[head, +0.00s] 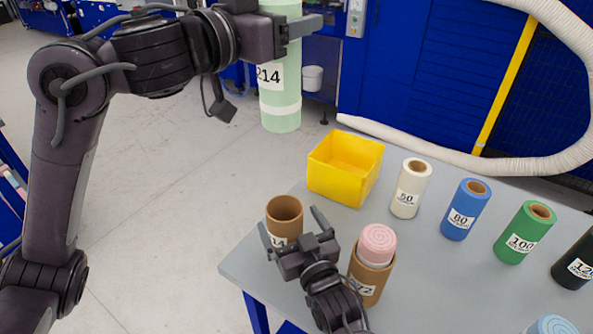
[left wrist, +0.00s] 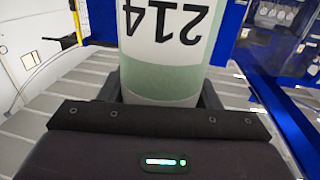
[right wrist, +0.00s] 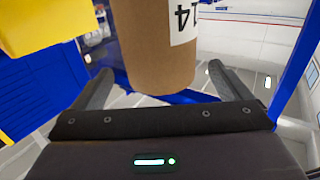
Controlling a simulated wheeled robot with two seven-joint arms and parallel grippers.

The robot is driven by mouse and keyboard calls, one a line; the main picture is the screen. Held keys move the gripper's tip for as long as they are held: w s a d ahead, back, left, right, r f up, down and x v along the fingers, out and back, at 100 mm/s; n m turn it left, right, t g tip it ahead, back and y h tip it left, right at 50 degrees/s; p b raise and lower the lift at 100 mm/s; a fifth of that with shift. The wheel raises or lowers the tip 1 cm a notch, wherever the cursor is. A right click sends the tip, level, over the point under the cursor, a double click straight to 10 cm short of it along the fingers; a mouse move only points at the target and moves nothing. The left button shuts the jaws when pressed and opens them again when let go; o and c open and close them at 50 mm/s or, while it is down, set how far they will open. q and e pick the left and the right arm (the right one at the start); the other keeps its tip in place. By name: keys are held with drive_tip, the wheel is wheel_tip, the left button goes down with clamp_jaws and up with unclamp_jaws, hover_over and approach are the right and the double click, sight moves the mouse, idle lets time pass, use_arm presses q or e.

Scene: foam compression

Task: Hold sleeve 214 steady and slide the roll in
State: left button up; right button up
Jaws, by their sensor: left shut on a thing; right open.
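The pale green roll (head: 281,80), labelled 214, hangs upright in my left gripper (head: 303,28), above and behind the table. In the left wrist view the roll (left wrist: 165,80) stands between the fingers, its label upside down. The brown cardboard sleeve (head: 284,208) stands open-topped and empty-looking near the table's left edge; its partly hidden label shows 14. My right gripper (head: 292,228) is open, with one finger on each side of the sleeve. In the right wrist view the sleeve (right wrist: 152,50) lies between the fingers, with gaps visible on both sides.
A brown sleeve with a pink roll (head: 377,243) in it stands just right of my right gripper. A yellow bin (head: 340,182) stands behind. White (head: 409,195), blue (head: 464,215), green (head: 523,235) and black (head: 577,265) rolls line the grey table (head: 430,290).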

sight(278, 200)
drive_tip(key=shift+x, duration=2.1)
drive_tip(key=shift+c, duration=0.4)
drive_tip(key=c, duration=1)
drive_tip(key=shift+c, duration=0.2)
use_arm(q)
drive_tip(key=shift+f, duration=0.1)
wheel_tip(278, 200, down, 18)
drive_tip(key=shift+r, duration=0.15)
